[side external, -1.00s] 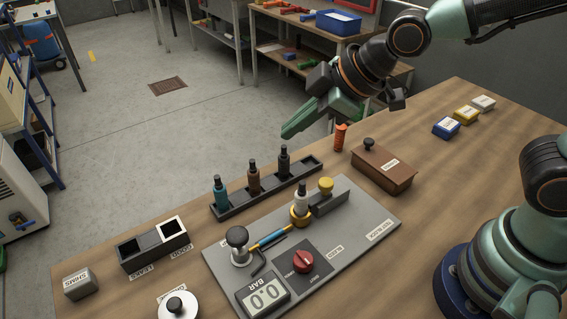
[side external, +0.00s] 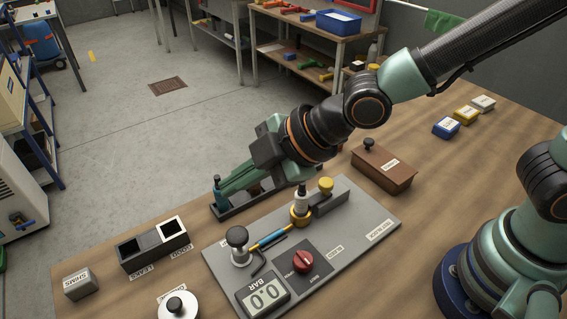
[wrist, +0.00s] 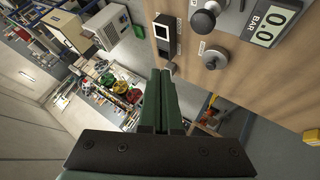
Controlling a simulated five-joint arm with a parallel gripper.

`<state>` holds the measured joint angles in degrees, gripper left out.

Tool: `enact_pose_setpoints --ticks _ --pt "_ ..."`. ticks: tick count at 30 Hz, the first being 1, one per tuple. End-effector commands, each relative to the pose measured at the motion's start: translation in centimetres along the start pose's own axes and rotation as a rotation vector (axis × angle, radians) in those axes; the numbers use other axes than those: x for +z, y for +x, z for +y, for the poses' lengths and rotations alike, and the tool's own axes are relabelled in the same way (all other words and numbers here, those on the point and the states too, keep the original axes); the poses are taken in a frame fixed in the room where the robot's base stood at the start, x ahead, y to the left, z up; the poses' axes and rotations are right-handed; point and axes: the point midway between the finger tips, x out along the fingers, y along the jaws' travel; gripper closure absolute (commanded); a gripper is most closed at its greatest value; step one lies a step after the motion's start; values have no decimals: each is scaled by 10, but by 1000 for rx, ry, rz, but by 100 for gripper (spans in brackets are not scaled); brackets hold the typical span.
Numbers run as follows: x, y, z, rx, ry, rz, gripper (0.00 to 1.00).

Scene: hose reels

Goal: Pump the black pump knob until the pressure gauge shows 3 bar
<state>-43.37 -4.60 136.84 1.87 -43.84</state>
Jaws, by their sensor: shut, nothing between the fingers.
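The black pump knob (side external: 237,236) tops a silver pump on the grey test plate (side external: 350,243). It also shows at the top of the wrist view (wrist: 203,21). The pressure gauge (side external: 263,295) reads 0.0 BAR, and the wrist view shows the same reading (wrist: 273,27). My gripper (side external: 224,188) is shut and empty. Its green fingers appear over the bottle rack, behind and above the pump, apart from the knob. In the wrist view the closed fingers (wrist: 162,92) point toward the table edge. The arm hides part of the rack and some bottles.
On the plate are a red rotary knob (side external: 303,261), a yellow-and-blue fitting (side external: 270,238) and a yellow cap (side external: 326,184). A teal bottle (side external: 217,192) stands in the rack. A two-bin box (side external: 150,249) and round white lid (side external: 178,305) lie left. A brown box (side external: 383,169) stands right.

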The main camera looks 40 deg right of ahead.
Motion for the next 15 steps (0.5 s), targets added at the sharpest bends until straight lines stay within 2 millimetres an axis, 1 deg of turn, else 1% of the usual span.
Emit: enact_pose_setpoints --ticks 15 --pt "34 44 -33 -4 1 -5 100"
